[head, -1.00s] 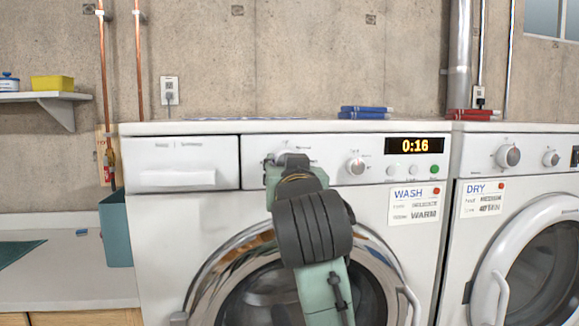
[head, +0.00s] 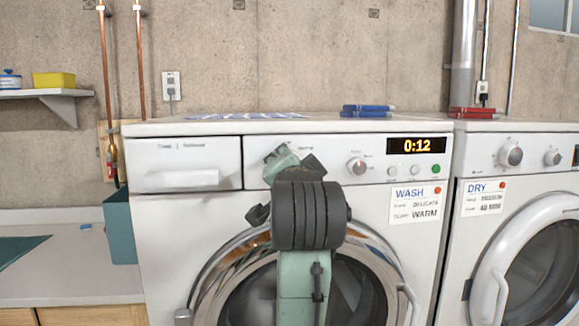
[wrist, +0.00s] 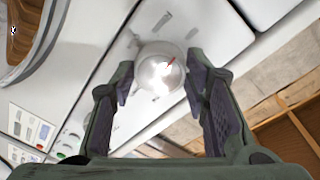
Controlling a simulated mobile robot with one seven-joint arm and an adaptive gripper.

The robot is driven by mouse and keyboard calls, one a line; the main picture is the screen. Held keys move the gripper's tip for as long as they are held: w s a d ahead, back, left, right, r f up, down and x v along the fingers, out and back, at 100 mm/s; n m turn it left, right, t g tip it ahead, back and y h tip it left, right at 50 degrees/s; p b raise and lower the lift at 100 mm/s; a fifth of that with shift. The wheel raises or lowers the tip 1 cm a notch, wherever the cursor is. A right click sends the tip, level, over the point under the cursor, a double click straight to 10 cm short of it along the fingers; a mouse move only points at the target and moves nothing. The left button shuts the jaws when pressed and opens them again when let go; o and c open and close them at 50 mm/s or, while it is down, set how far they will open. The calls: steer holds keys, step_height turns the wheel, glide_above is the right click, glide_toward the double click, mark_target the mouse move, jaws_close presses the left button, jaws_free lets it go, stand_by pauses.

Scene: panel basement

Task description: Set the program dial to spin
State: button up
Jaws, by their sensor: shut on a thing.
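In the wrist view the program dial (wrist: 158,76) is a round, shiny white knob with a red mark towards the picture's upper right. My gripper (wrist: 160,82) has a finger on each side of it and is shut on it. In the head view my gripper (head: 283,165) is at the left part of the washer's (head: 165,255) control panel, and my wrist hides the dial and most of its printed labels. I cannot read which program the mark faces.
A WASH card (head: 415,204) hangs below. The dryer (head: 513,230) stands at the right. The washer's round door (head: 350,290) is behind my arm.

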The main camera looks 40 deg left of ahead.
steer(key=shift+m, duration=0.5)
steer(key=o, duration=1.1)
steer(key=shift+o, duration=0.2)
steer(key=v, duration=0.7)
steer(key=shift+s, duration=0.25)
steer(key=shift+d+r, duration=0.1)
steer(key=shift+d, duration=0.05)
